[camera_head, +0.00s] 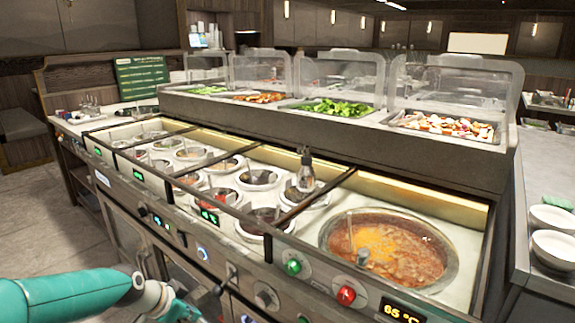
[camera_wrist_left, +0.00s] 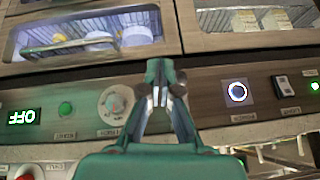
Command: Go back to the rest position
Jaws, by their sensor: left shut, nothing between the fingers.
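My left arm comes in from the lower left of the head view, low in front of the serving counter's control panel. In the left wrist view my left gripper (camera_wrist_left: 160,75) is shut, with its green fingertips together and nothing between them. The fingers are in front of the wood-look control panel (camera_wrist_left: 205,88), between a white knob and a blue-lit round button (camera_wrist_left: 237,92). I cannot tell the exact gap to the panel. My right gripper is not in view.
The counter holds several sauce wells (camera_head: 258,178) and a large round pot of soup (camera_head: 385,250) with a ladle. A raised salad bar with clear covers (camera_head: 340,75) stands behind. White bowls (camera_head: 556,250) are stacked at the right. Open floor (camera_head: 45,220) lies at the left.

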